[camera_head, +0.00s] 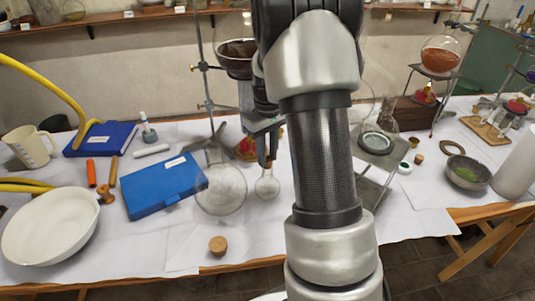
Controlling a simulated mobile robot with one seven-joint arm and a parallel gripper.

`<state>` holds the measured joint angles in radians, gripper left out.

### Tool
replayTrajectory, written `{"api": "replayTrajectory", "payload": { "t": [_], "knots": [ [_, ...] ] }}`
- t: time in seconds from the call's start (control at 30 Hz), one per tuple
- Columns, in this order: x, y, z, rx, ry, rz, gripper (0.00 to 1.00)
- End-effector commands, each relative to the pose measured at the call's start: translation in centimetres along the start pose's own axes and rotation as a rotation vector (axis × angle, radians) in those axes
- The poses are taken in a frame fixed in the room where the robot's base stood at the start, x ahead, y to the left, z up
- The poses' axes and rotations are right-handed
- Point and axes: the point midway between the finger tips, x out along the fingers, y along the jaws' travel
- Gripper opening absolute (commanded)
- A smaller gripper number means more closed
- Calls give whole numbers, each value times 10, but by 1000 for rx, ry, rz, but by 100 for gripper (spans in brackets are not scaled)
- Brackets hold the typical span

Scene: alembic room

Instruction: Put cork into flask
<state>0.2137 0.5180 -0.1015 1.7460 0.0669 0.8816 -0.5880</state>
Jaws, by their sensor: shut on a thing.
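My gripper (268,160) points down over the middle of the table, left of my arm. It is shut on what looks like the neck of a small clear round flask (267,187), whose bulb hangs just below the fingers. I cannot tell whether the bulb touches the table. A brown cork (218,245) stands near the table's front edge, apart from the gripper, below and left of it. A larger clear round glass vessel (221,190) is just left of the small flask. Another small cork (418,159) lies on the right. My arm hides part of the table's middle.
A blue case (163,186) and a white bowl (50,231) lie on the left. A metal stand (204,75) rises behind the gripper. Glassware on a small stand (377,143) is right of my arm. Front paper near the cork is mostly clear.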

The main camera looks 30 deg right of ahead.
Motion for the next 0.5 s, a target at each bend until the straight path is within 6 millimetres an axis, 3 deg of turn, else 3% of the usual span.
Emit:
{"api": "replayTrajectory", "payload": {
  "t": [0.5],
  "knots": [
    [4, 0, 0, 0, 0, 0, 6]
  ]
}}
